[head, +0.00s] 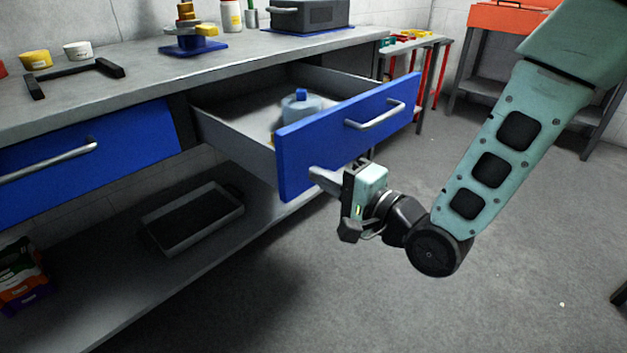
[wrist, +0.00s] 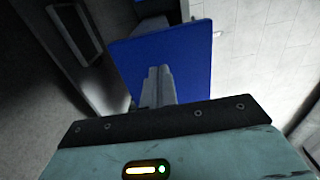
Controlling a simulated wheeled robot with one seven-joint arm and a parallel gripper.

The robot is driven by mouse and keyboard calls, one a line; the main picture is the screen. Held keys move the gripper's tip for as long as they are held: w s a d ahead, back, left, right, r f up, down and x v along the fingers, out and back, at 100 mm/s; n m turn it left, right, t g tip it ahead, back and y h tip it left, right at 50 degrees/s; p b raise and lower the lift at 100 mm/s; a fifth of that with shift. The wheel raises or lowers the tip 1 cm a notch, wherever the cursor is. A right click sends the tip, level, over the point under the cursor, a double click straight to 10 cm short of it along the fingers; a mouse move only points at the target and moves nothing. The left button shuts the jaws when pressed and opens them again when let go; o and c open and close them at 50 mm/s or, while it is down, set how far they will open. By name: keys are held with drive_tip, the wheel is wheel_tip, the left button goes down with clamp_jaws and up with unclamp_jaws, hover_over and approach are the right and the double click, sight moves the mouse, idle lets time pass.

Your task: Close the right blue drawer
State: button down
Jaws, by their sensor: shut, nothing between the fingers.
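The right blue drawer (head: 345,130) is pulled well out of the workbench, with a silver bar handle (head: 375,115) on its front. A translucent bottle with a blue cap (head: 301,106) stands inside it. My gripper (head: 318,176) is shut and empty, its fingertips at the lower part of the drawer front, left of and below the handle. In the wrist view the shut fingers (wrist: 158,82) point at the blue front (wrist: 187,60). I cannot tell whether they touch it.
The left blue drawer (head: 85,155) is shut. A grey tray (head: 192,218) lies on the lower shelf. Tubs, a black bracket and a dark box (head: 310,16) are on the bench top (head: 140,62). The floor (head: 330,300) in front is clear.

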drive_tip(key=shift+x, duration=1.2)
